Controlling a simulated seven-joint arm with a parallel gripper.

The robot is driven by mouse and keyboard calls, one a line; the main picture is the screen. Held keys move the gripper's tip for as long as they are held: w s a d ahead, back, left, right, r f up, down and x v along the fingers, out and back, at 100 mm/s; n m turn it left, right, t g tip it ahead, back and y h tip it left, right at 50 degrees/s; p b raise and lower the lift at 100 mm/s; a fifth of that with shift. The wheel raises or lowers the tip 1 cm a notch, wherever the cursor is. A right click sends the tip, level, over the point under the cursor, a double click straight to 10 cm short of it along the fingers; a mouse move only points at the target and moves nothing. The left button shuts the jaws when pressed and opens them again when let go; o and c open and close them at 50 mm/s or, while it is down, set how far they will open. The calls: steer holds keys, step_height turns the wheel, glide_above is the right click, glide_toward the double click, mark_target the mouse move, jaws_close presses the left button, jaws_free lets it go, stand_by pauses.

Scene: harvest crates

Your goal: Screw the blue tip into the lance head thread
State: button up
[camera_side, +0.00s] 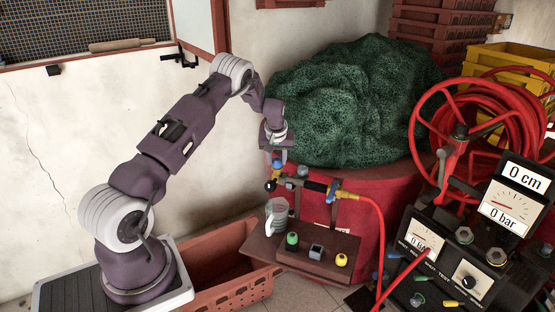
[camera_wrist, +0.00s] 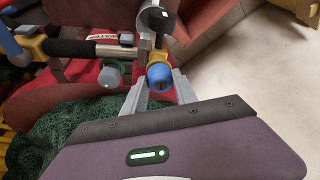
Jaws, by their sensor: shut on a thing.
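My gripper (camera_side: 276,151) points down at the near end of the spray lance (camera_side: 312,185) in the side view. In the wrist view its two fingers (camera_wrist: 158,80) are shut on the blue tip (camera_wrist: 159,75), which also shows small below the gripper in the side view (camera_side: 277,164). A brass-yellow part shows right behind the tip. I cannot tell whether the tip touches the thread, which is hidden.
A brown shelf (camera_side: 265,248) below bears a clear jug (camera_side: 277,213), a green tip (camera_side: 292,240), a grey tip (camera_side: 316,251) and a yellow tip (camera_side: 341,260). A green net heap (camera_side: 350,100) stands close behind. A red hose (camera_side: 381,230) and gauge box (camera_side: 440,262) are at right.

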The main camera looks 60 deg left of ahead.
steer(key=shift+s+m, duration=0.1)
steer(key=shift+m, duration=0.2)
steer(key=shift+m+h, duration=0.3)
steer(key=shift+m, duration=0.4)
steer(key=o, duration=1.1)
steer(key=shift+t, duration=0.3)
steer(key=shift+c, duration=0.2)
steer(key=v, duration=1.2)
